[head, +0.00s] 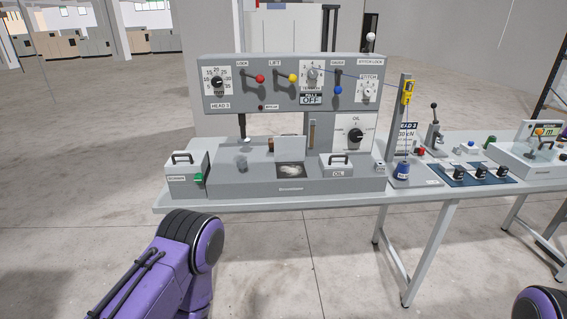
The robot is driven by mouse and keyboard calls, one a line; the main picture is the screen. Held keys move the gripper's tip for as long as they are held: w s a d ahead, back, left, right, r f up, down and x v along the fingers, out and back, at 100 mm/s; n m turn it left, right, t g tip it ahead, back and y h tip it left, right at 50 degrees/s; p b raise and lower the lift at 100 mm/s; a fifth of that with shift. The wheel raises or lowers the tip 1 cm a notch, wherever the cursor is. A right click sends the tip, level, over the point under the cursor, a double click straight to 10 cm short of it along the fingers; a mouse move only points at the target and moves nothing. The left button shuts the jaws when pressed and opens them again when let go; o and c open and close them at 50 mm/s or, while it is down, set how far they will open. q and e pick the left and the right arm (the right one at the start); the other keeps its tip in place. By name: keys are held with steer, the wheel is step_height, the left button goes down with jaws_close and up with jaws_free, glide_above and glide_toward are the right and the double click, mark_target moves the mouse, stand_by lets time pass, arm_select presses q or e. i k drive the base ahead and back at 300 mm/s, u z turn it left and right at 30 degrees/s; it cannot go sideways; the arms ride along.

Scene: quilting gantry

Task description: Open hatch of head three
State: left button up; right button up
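The head three machine (235,98) stands on a light table, with a grey upright panel of knobs and levers and a low grey bed (250,187). In the middle of the bed is a dark square opening (291,171) with whitish, fluffy material in it. A small grey plate (290,148) stands upright at its back edge, like a raised hatch lid. Only purple links of my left arm show at the lower left, and a bit of my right arm at the lower right corner. Neither gripper is in view.
Further right is a dark blue mat (460,180). The floor in front is clear.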

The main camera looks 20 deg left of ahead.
mark_target(194, 161)
steer(key=k, duration=0.5)
steer(key=u, duration=1.95)
steer(key=i, duration=6.1)
steer(key=z, duration=4.7)
